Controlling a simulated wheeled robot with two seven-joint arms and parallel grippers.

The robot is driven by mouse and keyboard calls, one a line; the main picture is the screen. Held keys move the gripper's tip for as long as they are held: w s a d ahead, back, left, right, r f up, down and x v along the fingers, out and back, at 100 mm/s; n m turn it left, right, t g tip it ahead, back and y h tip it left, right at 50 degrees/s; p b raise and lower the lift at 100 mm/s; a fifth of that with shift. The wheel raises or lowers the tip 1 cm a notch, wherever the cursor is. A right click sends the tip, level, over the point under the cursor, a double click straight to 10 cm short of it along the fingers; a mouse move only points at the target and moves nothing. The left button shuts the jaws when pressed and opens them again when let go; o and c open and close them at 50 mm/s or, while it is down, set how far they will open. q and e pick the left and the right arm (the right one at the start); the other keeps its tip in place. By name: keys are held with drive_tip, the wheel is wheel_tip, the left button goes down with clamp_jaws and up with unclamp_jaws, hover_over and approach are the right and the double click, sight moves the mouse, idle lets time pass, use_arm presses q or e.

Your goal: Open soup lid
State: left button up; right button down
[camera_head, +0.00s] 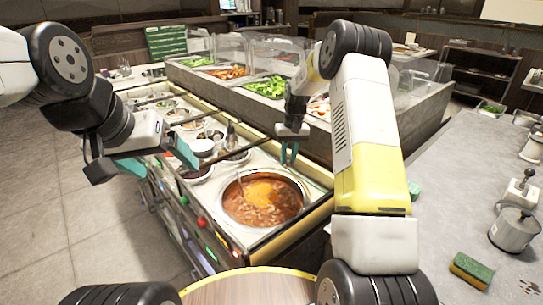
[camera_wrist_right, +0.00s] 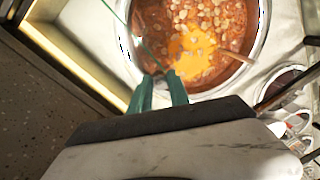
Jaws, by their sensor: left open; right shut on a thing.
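The round soup well (camera_head: 224,215) holds red-brown soup (camera_head: 262,200) with an orange patch and pale pieces. It also shows in the right wrist view (camera_wrist_right: 262,30). My right gripper (camera_head: 289,155) is above the well's far right rim, its teal fingers close together; in the right wrist view the fingers (camera_wrist_right: 162,92) reach to the rim. A thin greenish line runs up from them across the soup, like the edge of a clear soup lid (camera_wrist_right: 134,36); the grip itself is hard to make out.
Smaller sauce wells and jars (camera_head: 203,146) stand behind and left of the soup well. A counter with vegetable bins (camera_head: 265,88) and clear guards is behind. On the right a grey worktop (camera_head: 450,160) holds a sponge (camera_head: 471,269) and a metal pot (camera_head: 513,230).

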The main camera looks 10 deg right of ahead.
drive_tip(key=shift+w+d, duration=0.3)
drive_tip(key=shift+d, duration=0.1)
drive_tip(key=c, duration=1.2)
unclamp_jaws()
drive_tip(key=shift+c, duration=0.2)
wheel_tip(320, 180, up, 8)
drive_tip(key=shift+d, duration=0.3)
drive_tip(key=shift+f, duration=0.1)
